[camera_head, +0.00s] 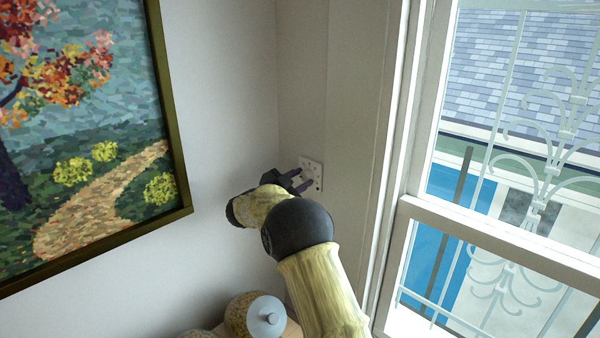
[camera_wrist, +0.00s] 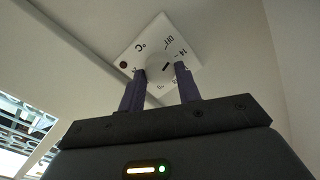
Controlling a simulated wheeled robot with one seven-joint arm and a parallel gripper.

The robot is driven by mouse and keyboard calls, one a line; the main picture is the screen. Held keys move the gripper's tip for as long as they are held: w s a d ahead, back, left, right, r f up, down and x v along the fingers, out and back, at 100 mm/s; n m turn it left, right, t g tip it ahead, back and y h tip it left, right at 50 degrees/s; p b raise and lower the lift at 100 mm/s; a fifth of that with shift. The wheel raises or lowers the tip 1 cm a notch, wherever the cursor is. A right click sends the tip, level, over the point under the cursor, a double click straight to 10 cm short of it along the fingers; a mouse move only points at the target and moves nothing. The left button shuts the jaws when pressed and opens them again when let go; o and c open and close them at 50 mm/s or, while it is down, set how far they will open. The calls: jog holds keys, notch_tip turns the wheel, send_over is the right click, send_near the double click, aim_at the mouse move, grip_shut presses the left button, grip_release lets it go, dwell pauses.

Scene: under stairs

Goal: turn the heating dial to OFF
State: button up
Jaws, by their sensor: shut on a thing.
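The heating dial is a round white knob (camera_wrist: 159,67) on a square white plate with dark markings (camera_wrist: 142,47). The plate also shows in the head view (camera_head: 317,176), fixed to the wall strip beside the window. The word OFF is printed near the plate's upper right edge in the wrist view. A dark mark on the knob points toward the right side of the plate. My gripper (camera_wrist: 159,75) is shut on the knob, with one purple finger on each side. It also shows in the head view (camera_head: 304,179), reaching the plate from the left. The fingers hide part of the lower markings.
A framed painting (camera_head: 181,120) hangs on the left wall. The window frame (camera_head: 402,150) stands close to the right of the plate. The wall left of the plate is clear.

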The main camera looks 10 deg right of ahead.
jog(key=shift+a+n+p, duration=0.1)
jog(key=shift+n+p, duration=0.85)
jog(key=shift+n, duration=0.45)
jog(key=shift+f, duration=0.1)
jog(key=o, duration=1)
jog(key=shift+c, duration=0.2)
jog(key=b+v, duration=0.7)
jog(key=v, duration=1)
jog(key=shift+s+a, duration=0.1)
